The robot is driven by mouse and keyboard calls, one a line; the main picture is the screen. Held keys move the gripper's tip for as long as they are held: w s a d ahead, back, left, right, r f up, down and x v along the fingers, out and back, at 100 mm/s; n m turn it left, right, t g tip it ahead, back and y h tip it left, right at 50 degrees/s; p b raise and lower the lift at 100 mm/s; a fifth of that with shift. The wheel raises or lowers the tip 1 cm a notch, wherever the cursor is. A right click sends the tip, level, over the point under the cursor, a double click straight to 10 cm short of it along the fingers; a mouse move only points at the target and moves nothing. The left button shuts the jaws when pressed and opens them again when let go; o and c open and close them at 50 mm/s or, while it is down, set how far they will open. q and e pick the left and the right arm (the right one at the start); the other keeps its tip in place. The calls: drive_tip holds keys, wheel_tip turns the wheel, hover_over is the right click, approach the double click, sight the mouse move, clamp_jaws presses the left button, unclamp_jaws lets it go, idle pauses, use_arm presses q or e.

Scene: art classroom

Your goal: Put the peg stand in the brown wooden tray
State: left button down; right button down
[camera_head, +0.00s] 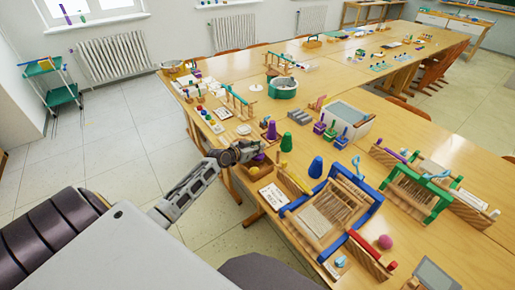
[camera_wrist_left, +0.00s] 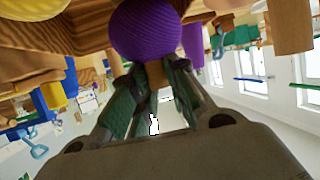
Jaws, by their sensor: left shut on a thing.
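My left gripper (camera_head: 247,152) reaches over the near left edge of the long table. It is shut on a small light-wood piece (camera_wrist_left: 155,73), which sits between its fingertips in the left wrist view. A purple ball (camera_wrist_left: 146,28) adjoins this piece; a small purple part (camera_head: 259,157) shows by the fingertips in the head view. This may be the peg stand, but its full shape is hidden. A brown wooden tray-like piece (camera_head: 292,180) lies just right of the gripper; I cannot tell its full outline. My right gripper is out of view.
A blue-framed loom (camera_head: 369,190) and white card (camera_head: 272,196) crowd the near table. The floor (camera_head: 115,165) at left is clear.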

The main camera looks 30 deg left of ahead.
use_arm(q)
drive_tip(key=shift+f+b, duration=0.45)
drive_tip(key=shift+f, duration=0.1)
idle(0.4)
idle(0.5)
drive_tip(key=c, duration=1.3)
unclamp_jaws()
drive_tip(key=shift+s, duration=0.15)
drive_tip(key=shift+s+a+r, duration=0.2)
drive_tip(key=shift+s+r, duration=0.05)
drive_tip(key=shift+s, duration=0.35)
drive_tip(key=shift+v, duration=5.15)
drive_tip(key=shift+r, duration=0.2)
